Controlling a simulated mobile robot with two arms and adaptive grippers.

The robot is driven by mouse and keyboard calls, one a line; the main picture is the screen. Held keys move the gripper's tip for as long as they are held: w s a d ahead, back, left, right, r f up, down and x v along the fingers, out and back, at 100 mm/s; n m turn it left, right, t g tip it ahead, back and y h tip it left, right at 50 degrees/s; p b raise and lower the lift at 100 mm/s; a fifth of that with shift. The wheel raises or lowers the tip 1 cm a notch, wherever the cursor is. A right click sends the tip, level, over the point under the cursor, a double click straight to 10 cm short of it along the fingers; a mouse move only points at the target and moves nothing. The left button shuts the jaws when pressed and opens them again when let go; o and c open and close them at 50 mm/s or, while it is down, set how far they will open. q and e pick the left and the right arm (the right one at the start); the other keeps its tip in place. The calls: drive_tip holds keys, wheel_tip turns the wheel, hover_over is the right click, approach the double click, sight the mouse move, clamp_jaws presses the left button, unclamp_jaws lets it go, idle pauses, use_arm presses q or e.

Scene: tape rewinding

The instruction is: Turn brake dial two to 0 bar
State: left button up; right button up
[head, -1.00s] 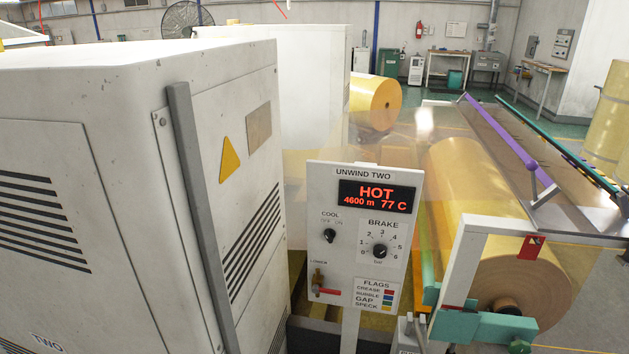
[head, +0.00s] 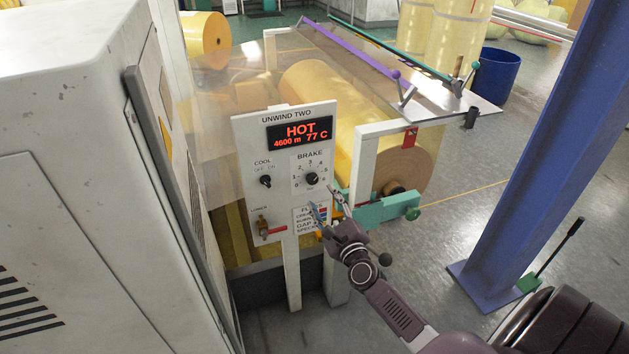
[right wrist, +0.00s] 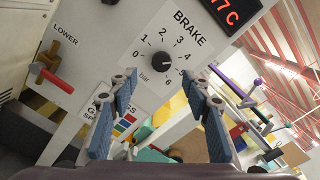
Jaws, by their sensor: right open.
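The brake dial (head: 312,179) is a small black knob on the white panel (head: 243,160) labelled UNWIND TWO. In the right wrist view the dial (right wrist: 160,61) shows close up, ringed by numbers 0 to 6 with "bar" beneath. Its pale mark seems to point between 4 and 5, but it is small. My right gripper (head: 325,203) is open and empty, just below and in front of the dial. In the right wrist view its two blue-padded fingers (right wrist: 160,88) stand apart on either side below the dial, not touching it. My left gripper is not in view.
The panel's display (head: 300,132) reads HOT, 4600 m, 77 C. A black COOL switch (head: 265,182) and a red LOWER lever (head: 272,230) sit left of the dial. A green bracket (head: 385,209) and a yellow roll (head: 335,95) are to the right. A grey cabinet (head: 70,90) stands left.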

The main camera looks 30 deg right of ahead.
sight(314, 181)
drive_tip(key=x, duration=0.3)
drive_tip(key=shift+d+r, duration=0.1)
drive_tip(key=shift+d, duration=0.2)
drive_tip(key=x, duration=0.3)
drive_tip(key=shift+w+a+b, duration=0.1)
drive_tip(key=shift+w+b, duration=0.1)
drive_tip(key=shift+b, duration=0.1)
drive_tip(key=shift+w, duration=0.65)
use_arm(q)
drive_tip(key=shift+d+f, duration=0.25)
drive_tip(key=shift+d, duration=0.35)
use_arm(e)
drive_tip(key=c, duration=1.1)
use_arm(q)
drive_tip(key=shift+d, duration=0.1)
use_arm(e)
drive_tip(key=shift+c, duration=0.2)
